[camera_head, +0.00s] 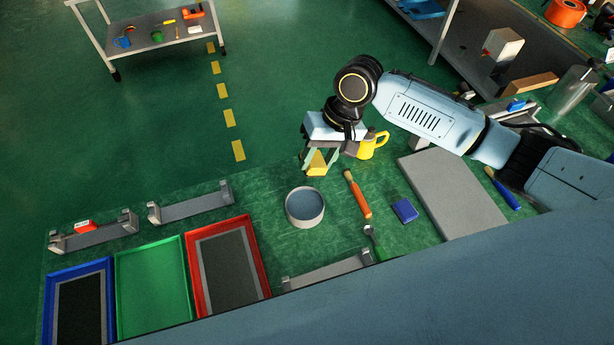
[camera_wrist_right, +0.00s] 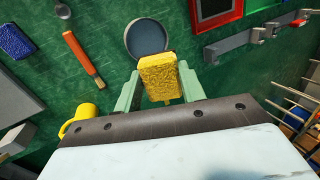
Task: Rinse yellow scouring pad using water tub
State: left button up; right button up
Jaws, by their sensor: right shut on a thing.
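The yellow scouring pad (camera_wrist_right: 160,75) is between the green fingers of my right gripper (camera_wrist_right: 158,92) in the right wrist view, and the gripper is shut on it. In the head view the pad (camera_head: 317,163) shows below the right gripper (camera_head: 318,160), held up above the bench. The water tub (camera_head: 304,206) is a round grey tub with a blue-grey inside, standing on the green bench. It also shows in the right wrist view (camera_wrist_right: 146,36), just beyond the pad, which overlaps its near rim there. The pad is outside the tub in the head view. My left gripper is not in view.
A yellow jug (camera_head: 374,145) stands close beside the right gripper. An orange-handled brush (camera_head: 358,194), a blue block (camera_head: 405,210) and a grey slab (camera_head: 452,192) lie right of the tub. Red (camera_head: 262,262), green (camera_head: 152,290) and blue (camera_head: 50,300) trays stand at left.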

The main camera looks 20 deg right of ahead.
jog(key=shift+m+y, duration=0.3)
jog(key=shift+y, duration=0.5)
jog(key=f+b, duration=0.2)
jog(key=f, duration=0.1)
jog(key=s+a+f+b, duration=0.1)
jog(key=f+b, duration=0.1)
jog(key=f, duration=0.2)
jog(key=a+f+b, duration=0.1)
jog(key=f+b, duration=0.1)
jog(key=f, duration=0.2)
jog(key=shift+s+f, duration=0.25)
jog(key=shift+s, duration=0.05)
jog(key=shift+f, duration=1.4)
jog(key=shift+a+p, duration=0.1)
jog(key=shift+p, duration=0.3)
jog(key=shift+d+p, duration=0.3)
jog(key=shift+p, duration=0.1)
jog(key=shift+a+p, duration=0.3)
jog(key=shift+p, duration=0.15)
jog(key=shift+d, duration=0.35)
